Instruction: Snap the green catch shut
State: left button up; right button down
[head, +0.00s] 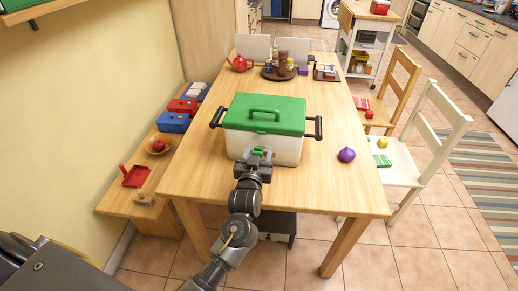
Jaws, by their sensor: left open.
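A white box with a green lid (264,112) stands on the wooden table, with black handles at its two sides. The lid lies on the box and has a green handle on top. The green catch (259,151) shows as a small green piece at the box's front, right at my gripper. My left gripper (257,157) is open at the front of the box, with its fingers around or just in front of the catch. The gripper partly hides the catch, so I cannot tell whether it touches it or whether the catch is up or down. My right gripper is out of view.
A purple onion (346,154) lies on the table (200,172) to the right of the box. A dark round tray (270,75) with bottles and a red teapot (239,63) stand at the back. A bench with boxes is at left, chairs at right.

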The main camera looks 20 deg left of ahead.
pick_arm(q)
jog(key=shift+w+a, duration=0.15)
jog(key=shift+w, duration=0.55)
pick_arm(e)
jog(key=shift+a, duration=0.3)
